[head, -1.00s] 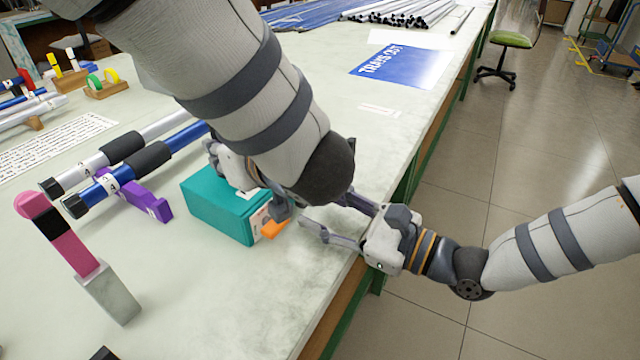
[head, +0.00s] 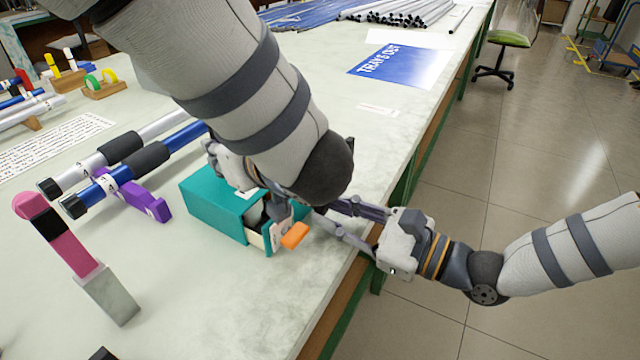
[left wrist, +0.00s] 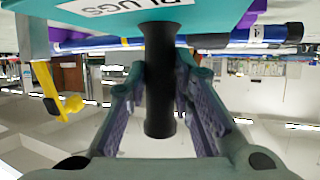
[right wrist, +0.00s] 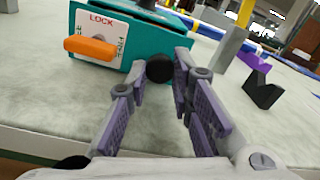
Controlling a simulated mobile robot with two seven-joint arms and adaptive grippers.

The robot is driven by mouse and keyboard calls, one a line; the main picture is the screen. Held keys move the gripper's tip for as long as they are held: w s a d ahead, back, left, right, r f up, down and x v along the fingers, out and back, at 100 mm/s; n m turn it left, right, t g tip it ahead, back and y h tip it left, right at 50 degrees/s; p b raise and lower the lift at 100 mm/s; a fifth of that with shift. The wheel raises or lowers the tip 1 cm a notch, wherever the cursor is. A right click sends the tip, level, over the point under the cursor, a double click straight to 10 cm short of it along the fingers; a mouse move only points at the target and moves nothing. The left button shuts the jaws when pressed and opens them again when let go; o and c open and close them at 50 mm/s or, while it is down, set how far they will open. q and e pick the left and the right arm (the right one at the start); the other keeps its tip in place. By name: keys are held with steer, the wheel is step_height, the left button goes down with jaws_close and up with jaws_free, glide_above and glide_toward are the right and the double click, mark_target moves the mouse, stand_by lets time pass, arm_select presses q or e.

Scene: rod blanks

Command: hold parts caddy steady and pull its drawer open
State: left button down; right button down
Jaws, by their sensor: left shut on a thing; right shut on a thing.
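The teal parts caddy (head: 208,207) stands on the bench, its drawer (head: 257,240) partly out toward the right with a dark gap behind its front. The drawer front has an orange lever (head: 295,236), lying sideways on a white "LOCK" plate (right wrist: 110,28) in the right wrist view. My left gripper (left wrist: 157,80) is shut on the caddy's black post (left wrist: 160,100); in the head view my arm hides its fingers. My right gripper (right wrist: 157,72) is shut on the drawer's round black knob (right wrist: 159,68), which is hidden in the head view.
A purple rack (head: 150,207) holding blue and silver rods is left of the caddy. A pink-topped piece in a grey block (head: 108,293) stands at front left. A blue-and-white sheet (head: 400,63) lies farther back. The bench edge runs below my right gripper.

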steer(key=v, duration=0.5)
steer(key=shift+s+d, duration=0.2)
steer(key=shift+d, duration=0.15)
steer(key=c, duration=1.4)
jaws_free()
steer(key=v, duration=1.2)
arm_select(q)
steer(key=c, duration=1.3)
jaws_free()
